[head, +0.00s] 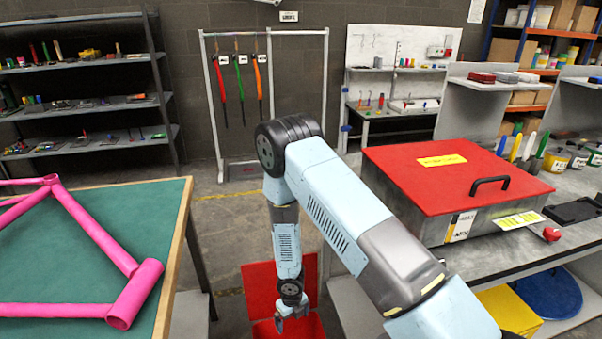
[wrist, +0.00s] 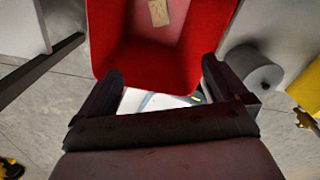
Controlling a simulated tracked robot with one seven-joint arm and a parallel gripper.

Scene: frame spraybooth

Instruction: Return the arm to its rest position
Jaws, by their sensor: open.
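My arm reaches forward from the lower right of the head view, bends at a raised elbow, and hangs down. My gripper (head: 279,326) is low, at the red bin (head: 262,290) on the floor between the two tables. In the wrist view my gripper (wrist: 160,88) is open, its two dark fingers wide apart. The red bin (wrist: 105,40) lies beyond and below the fingers, with a tan label on its inside. Something white and flat shows between the fingers; I cannot tell what it is. Nothing is seen gripped.
A green-topped table (head: 170,215) with a pink frame (head: 85,240) stands at left. A grey bench (head: 490,260) with a red-lidded metal box (head: 455,180) stands at right, close to my arm. A rack (head: 205,85) with hanging tools stands behind. A grey roll (wrist: 253,70) lies beside the bin.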

